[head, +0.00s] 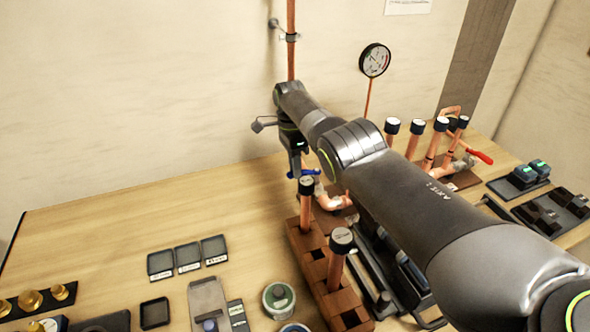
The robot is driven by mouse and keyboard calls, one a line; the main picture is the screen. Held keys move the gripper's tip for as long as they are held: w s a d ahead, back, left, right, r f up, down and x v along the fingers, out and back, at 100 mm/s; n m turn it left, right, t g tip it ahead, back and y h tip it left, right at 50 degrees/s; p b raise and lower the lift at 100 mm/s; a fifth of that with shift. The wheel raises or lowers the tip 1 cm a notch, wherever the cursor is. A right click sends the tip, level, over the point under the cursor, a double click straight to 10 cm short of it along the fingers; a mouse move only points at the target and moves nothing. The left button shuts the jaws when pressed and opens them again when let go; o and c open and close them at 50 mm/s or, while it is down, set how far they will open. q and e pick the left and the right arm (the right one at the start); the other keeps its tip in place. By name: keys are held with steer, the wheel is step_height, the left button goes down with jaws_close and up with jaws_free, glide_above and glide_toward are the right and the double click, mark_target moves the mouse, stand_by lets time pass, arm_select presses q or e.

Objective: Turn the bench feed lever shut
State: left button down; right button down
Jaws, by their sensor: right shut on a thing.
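A blue lever (312,172) shows low on the copper pipework at the back of the bench, just below my right gripper. My right gripper (294,166) points down and is shut on the blue lever; the jaws are small and dark here, so the exact grip is hard to see. My right arm comes in from the lower right and hides part of the pipework behind it. A second lever, with a red handle (481,156), sits on a fitting farther right, apart from the gripper. My left gripper is not in view.
A wooden rack (310,262) with black-capped copper tubes stands in front of the gripper. A gauge (374,60) is on the wall. Small trays (187,256), a round tin (279,298) and brass parts (30,300) lie left. The bench's back left is clear.

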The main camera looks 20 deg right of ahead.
steer(key=shift+w+r, duration=0.1)
steer(key=c, duration=1.5)
jaws_free()
steer(key=shift+c, duration=0.2)
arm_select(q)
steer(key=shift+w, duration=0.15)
arm_select(e)
steer(key=shift+o, duration=1)
steer(key=shift+w, duration=0.15)
